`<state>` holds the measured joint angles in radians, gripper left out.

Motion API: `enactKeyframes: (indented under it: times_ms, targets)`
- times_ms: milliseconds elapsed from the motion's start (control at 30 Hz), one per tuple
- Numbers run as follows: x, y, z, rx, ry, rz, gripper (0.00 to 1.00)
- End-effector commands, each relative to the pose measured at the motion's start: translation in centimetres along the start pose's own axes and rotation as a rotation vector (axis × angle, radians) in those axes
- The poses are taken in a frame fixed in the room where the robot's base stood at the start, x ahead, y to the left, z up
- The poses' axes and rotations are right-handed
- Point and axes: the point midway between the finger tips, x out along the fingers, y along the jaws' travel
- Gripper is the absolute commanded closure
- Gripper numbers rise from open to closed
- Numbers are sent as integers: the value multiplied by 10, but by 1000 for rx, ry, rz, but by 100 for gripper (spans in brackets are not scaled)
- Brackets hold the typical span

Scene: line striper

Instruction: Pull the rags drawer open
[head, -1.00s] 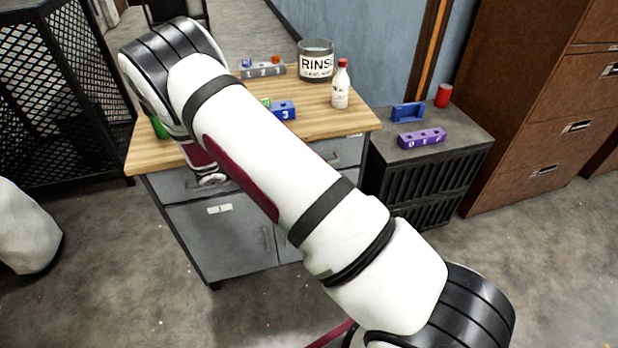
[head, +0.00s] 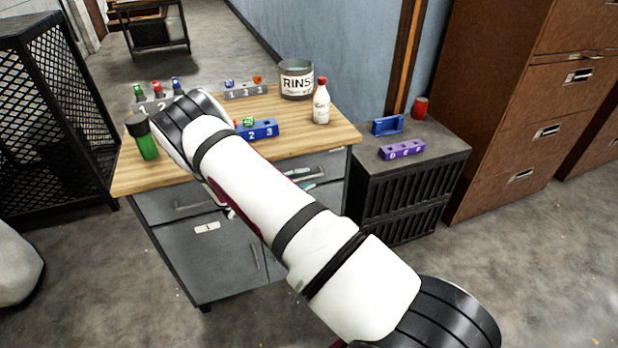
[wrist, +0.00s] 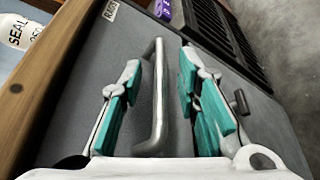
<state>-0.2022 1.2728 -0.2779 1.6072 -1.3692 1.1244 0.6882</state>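The rags drawer (wrist: 135,65) is a grey front with a small label reading RAGS (wrist: 110,10); it looks shut. Its metal bar handle (wrist: 155,100) runs between my gripper's fingers in the wrist view. My gripper (wrist: 158,100) is open, with one teal-padded finger on each side of the handle and a gap on both sides. In the head view, the drawer (head: 325,165) is the upper right one under the wooden top.
The wooden top (head: 335,135) holds a white bottle (head: 321,105), a RINSE can (head: 297,80), a green bottle (head: 145,140) and a blue numbered block (head: 262,130). A dark slatted unit (head: 405,190) stands close on the right. Open floor lies in front.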

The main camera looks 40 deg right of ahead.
Motion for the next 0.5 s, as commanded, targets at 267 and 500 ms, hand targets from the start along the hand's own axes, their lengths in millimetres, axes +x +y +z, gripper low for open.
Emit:
enactKeyframes:
  times_ms: [267,500]
  targets:
    - [25,0,0,-1,0,0,70]
    - [27,0,0,0,0,0,70]
